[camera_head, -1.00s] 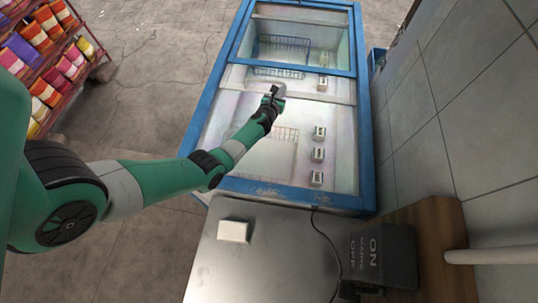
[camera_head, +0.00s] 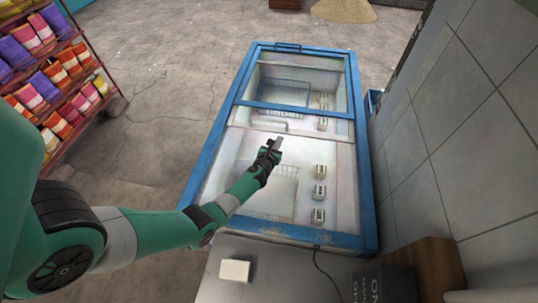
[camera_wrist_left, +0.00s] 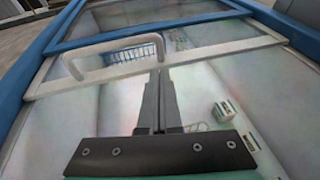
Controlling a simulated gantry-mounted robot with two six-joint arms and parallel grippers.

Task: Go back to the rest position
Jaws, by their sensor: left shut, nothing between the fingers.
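My left gripper (camera_head: 277,143) is shut and empty above the chest freezer, close to the pale bar across its middle. In the left wrist view its fingers (camera_wrist_left: 160,105) are pressed together, pointing at the pale handle (camera_wrist_left: 115,48), with no clear contact. My left arm reaches in from the left. My right gripper is in neither current view.
The blue-framed freezer (camera_head: 368,205) holds several small white cartons (camera_head: 319,192) along its right side. A white box (camera_head: 235,270) sits on the metal surface in front. A goods shelf (camera_head: 60,135) stands left, a tiled wall (camera_head: 450,130) right.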

